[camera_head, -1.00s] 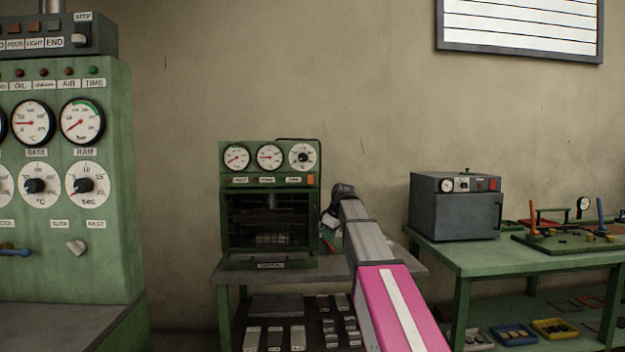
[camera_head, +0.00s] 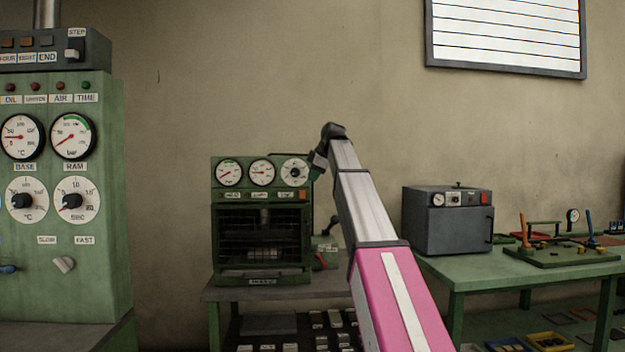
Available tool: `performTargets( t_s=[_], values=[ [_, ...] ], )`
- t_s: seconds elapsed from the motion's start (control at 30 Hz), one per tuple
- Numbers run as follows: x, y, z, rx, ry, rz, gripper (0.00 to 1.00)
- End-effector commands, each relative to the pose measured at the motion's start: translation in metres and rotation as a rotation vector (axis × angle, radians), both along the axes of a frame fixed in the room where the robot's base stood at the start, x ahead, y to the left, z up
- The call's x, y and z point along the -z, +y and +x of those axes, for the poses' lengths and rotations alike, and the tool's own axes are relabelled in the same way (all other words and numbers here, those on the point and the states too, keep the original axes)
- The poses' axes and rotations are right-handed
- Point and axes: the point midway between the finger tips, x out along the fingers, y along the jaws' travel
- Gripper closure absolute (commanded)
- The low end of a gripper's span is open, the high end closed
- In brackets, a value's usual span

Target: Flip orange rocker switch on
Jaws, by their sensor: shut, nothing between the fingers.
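A small orange rocker switch (camera_head: 303,194) sits at the right end of the label strip on the green oven (camera_head: 262,279), below the rightmost dial. It is too small to tell which way it is tipped. My arm rises from the bottom right and bends at a dark wrist above the oven's right side. My gripper (camera_head: 315,170) is shut and empty. It hangs from the wrist, close to the rightmost dial in the picture and above and slightly right of the switch. I cannot tell whether it touches the panel.
The oven stands on a small table (camera_head: 225,293) with several small pieces below. A grey box (camera_head: 445,224) with a red-orange button stands on a green bench (camera_head: 470,268) at right. A large green control cabinet (camera_head: 105,200) fills the left. The wall space above the oven is clear.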

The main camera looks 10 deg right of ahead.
Motion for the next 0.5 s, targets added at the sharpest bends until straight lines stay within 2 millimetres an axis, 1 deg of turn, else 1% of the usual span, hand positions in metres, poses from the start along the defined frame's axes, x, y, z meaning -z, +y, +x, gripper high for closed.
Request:
performTargets(
  t_s=[0.03,0.4,0.5],
  values=[
    [0.009,0.004,0.004,-0.001,0.002,0.0,1.0],
    [0.066,0.027,0.034,0.001,0.002,0.001,1.0],
    [0.067,0.027,0.052,0.002,0.001,0.0,1.0]
  ],
)
